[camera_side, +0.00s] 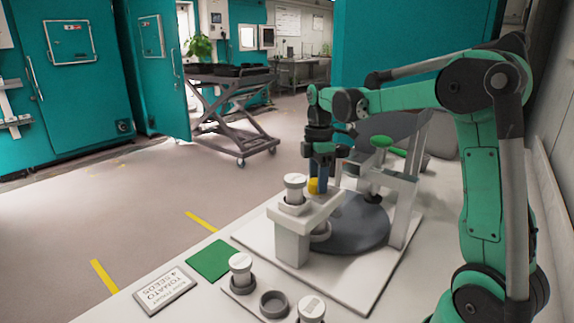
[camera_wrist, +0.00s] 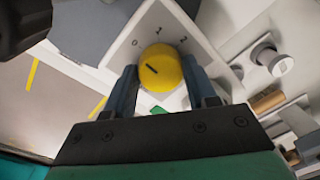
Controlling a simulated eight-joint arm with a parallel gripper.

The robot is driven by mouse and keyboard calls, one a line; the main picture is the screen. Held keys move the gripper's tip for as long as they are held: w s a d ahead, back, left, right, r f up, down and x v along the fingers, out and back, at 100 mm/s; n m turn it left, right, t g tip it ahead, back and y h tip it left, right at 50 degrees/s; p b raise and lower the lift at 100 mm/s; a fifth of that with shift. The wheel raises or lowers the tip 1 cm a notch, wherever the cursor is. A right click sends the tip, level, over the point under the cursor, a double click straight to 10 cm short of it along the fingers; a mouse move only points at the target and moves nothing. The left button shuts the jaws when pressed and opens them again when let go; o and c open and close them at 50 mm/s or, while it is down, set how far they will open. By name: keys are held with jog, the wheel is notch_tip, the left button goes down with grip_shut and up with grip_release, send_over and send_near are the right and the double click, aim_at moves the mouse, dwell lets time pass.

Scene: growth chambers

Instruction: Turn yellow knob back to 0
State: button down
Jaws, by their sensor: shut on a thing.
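The yellow knob (camera_wrist: 165,62) sits on a white panel marked 0, 1 and 2 in the wrist view. Its short dark mark lies on the left part of its face, nearer the 0 than the 1 or 2. My gripper (camera_wrist: 160,78) has one blue-grey finger on each side of the knob and is shut on it. In the side view the knob (camera_side: 314,186) shows as a small yellow patch low at my gripper (camera_side: 321,182), on the white fixture (camera_side: 292,243). The knob's dial is too small to read there.
A white-capped container (camera_side: 294,188) stands on the fixture close left of my gripper. A grey round plate (camera_side: 355,230) lies beneath the fixture.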

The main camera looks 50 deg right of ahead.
jog(key=shift+n, duration=0.3)
dwell(0.4)
jog(key=shift+c, duration=1.4)
grip_release()
jog(key=shift+w+d+r, duration=0.1)
jog(key=shift+r, duration=2.7)
notch_tip(320, 180, down, 6)
jog(key=shift+r, duration=0.15)
jog(key=shift+m, duration=0.6)
